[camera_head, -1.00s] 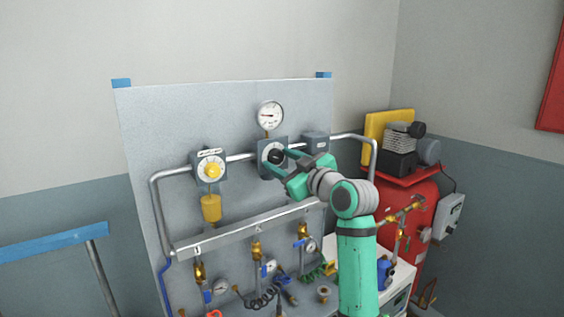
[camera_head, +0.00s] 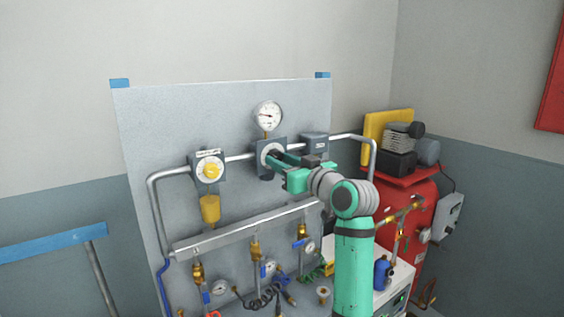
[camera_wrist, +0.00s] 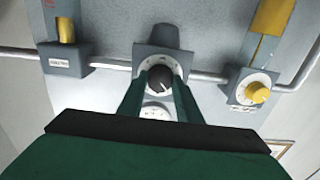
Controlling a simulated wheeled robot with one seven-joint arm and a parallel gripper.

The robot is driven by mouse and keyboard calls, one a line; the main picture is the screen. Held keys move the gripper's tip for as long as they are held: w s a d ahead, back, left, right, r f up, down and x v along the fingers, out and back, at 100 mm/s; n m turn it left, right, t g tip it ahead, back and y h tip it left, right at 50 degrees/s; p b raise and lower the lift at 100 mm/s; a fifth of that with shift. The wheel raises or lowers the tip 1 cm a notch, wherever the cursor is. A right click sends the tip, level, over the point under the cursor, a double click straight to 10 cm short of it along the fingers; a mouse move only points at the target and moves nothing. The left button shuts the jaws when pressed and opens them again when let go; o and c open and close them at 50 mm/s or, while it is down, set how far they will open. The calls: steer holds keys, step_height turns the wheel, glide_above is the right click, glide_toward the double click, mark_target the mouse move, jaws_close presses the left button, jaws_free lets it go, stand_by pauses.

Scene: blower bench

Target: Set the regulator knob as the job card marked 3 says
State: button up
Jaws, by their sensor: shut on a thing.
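The black regulator knob (camera_wrist: 160,80) sits on a grey housing (camera_wrist: 158,37) on the panel, with a pale dial ring around it and a white pointer line on its face. My gripper (camera_head: 272,157) is shut on the knob, with one green finger on each side in the wrist view (camera_wrist: 159,84). In the head view the fingers mostly cover the knob. A round white gauge (camera_head: 268,116) stands above the housing; its small figures are unreadable. No job card marked 3 can be made out.
A yellow knob on a white dial (camera_head: 210,170) sits to the left, with a yellow bowl (camera_head: 210,209) below. A grey box (camera_head: 314,143) is close on the right. A pipe (camera_head: 240,157) joins them. A rail (camera_head: 235,228) and brass valves lie below.

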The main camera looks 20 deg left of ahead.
steer(key=shift+s+a+f+m, duration=0.1)
steer(key=shift+m, duration=3.75)
steer(key=shift+a+f+m, duration=0.1)
steer(key=shift+m, duration=3.75)
steer(key=o, duration=1)
steer(key=shift+o, duration=0.2)
steer(key=shift+d+r, duration=0.1)
steer(key=shift+r, duration=0.05)
